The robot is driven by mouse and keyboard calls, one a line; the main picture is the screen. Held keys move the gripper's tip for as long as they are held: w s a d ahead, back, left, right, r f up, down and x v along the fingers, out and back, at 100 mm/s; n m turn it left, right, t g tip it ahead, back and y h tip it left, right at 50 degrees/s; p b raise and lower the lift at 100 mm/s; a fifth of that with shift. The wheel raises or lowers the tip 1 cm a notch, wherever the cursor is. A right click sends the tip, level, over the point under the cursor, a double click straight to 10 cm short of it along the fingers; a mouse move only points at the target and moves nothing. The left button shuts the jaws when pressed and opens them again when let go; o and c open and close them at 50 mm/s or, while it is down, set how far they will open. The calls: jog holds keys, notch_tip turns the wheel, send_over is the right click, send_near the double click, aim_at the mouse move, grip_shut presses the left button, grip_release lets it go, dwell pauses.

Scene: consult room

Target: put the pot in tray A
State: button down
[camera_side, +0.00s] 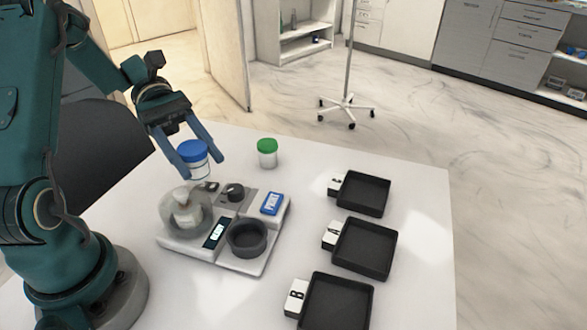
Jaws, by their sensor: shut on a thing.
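A white pot with a blue lid (194,147) is between the fingers of my gripper (202,166), which is shut on it. The pot is upright, just behind the instrument; whether its base is clear of what is below is hard to tell. A second white pot with a green lid (267,152) stands on the table to the right, apart from my gripper. Tray A (385,274) is the middle one of three black trays at the right, with a white label reading A (331,236). It is empty.
A grey instrument (184,245) with a clear dome (181,212), a black round dish (247,236) and a blue PRINT button (271,203) lies between my gripper and the trays. Tray B (367,315) is in front; another tray (383,202), label unclear, is behind. Both are empty.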

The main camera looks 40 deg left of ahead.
jog(key=shift+v, duration=0.8)
jog(key=w+n+t, duration=0.1)
jog(key=w+t, duration=0.1)
jog(key=w, duration=0.4)
jog(key=m+g, duration=0.2)
jog(key=g, duration=0.1)
send_over(368, 254)
jog(key=f, duration=0.6)
jog(key=shift+a+f, duration=0.1)
jog(key=shift+a, duration=0.25)
jog(key=shift+d+f, duration=0.2)
jog(key=shift+d, duration=0.1)
jog(key=shift+d+f, duration=0.1)
jog(key=shift+f, duration=1.9)
jog(key=shift+f, duration=0.15)
